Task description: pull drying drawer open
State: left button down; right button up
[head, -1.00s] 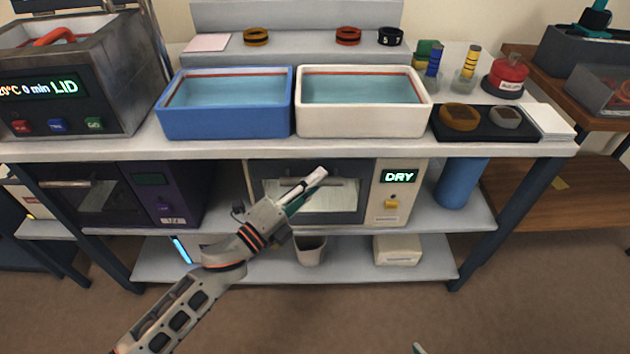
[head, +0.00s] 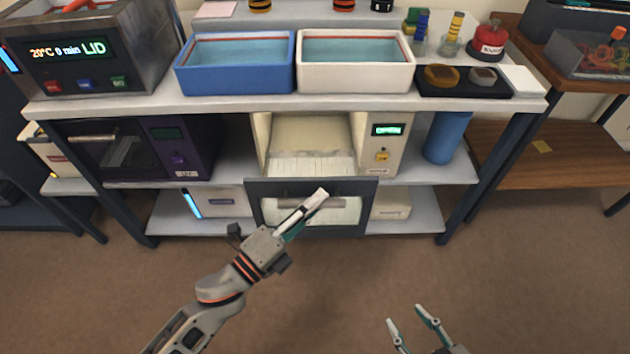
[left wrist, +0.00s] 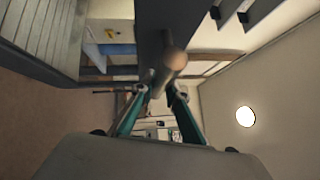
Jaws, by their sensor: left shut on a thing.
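The dryer's cream housing (head: 397,143) is on the shelf under the worktop. Its dark drawer front (head: 364,196), with a window, stands out in front of the housing. The pale drawer interior (head: 310,140) shows behind it. My left gripper (head: 318,197) is at the upper part of the front, shut on the drawer handle. In the left wrist view, the rounded handle end (left wrist: 175,60) shows just beyond the two fingers (left wrist: 158,98); the grip contact is partly hidden. My right gripper (head: 406,316) is low in the head view, open and empty, apart from the drawer.
A blue basin (head: 235,82) and a white basin (head: 355,80) of liquid stand on the worktop above. A dark purple oven (head: 180,150) is left of the dryer, and a blue cylinder (head: 446,138) is right of it. The floor in front is clear.

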pick_arm(q)
jog(key=shift+s, duration=1.3)
jog(key=c, duration=2.2)
grip_release()
jog(key=shift+c, duration=0.2)
jog(key=v, duration=1.2)
jog(key=shift+a, duration=0.1)
